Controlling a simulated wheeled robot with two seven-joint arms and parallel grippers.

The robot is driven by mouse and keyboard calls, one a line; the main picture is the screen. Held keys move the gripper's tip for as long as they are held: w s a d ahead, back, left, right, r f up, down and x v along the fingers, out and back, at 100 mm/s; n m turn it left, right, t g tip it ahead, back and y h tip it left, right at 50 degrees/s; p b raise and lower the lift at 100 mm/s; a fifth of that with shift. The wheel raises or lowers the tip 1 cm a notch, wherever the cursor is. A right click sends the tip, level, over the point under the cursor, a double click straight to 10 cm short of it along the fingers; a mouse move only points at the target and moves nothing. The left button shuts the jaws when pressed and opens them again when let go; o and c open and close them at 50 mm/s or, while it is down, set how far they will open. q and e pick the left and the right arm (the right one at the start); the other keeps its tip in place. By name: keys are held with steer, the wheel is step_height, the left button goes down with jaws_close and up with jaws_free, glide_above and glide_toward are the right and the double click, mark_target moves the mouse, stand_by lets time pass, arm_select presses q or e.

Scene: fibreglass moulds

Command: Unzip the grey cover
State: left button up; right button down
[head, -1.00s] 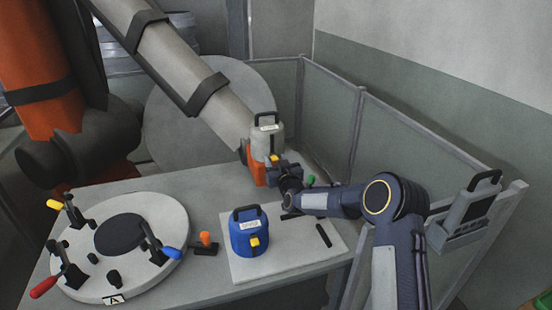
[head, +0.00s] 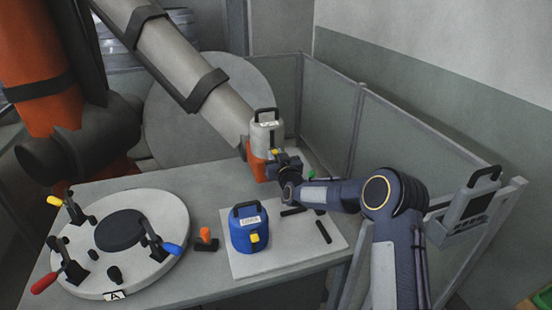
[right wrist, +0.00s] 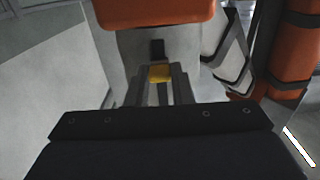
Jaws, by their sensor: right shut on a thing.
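The large grey sleeve-like cover (head: 190,62) runs diagonally over the industrial arm, with black straps around it. At its lower end stands a grey canister (head: 268,136) with a black handle and a white label, beside an orange bracket (head: 257,168). I cannot tell which grey part is the cover meant. My right gripper (head: 276,155) is in front of the canister, shut on a small yellow tab. In the right wrist view the yellow tab (right wrist: 159,73) sits between the fingers, below an orange block (right wrist: 155,10). No zip line can be made out. My left gripper is out of view.
A blue canister (head: 246,236) stands on the light mat (head: 275,262) with black bars. A round mould (head: 165,210) with several toggle clamps stands at left. A small orange-topped piece (head: 206,235) lies between them. Mesh-like panels (head: 405,140) fence the right side.

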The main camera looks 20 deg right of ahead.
step_height(320, 180, up, 7)
steer(key=shift+f+b, duration=0.2)
steer(key=shift+b, duration=0.2)
steer(key=c, duration=1.2)
jaws_free()
steer(key=shift+c, duration=0.2)
steer(key=b, duration=0.3)
glide_toward(272, 132)
steer(key=shift+s+r, duration=0.1)
steer(key=shift+s, duration=1.05)
steer(key=shift+d, duration=0.1)
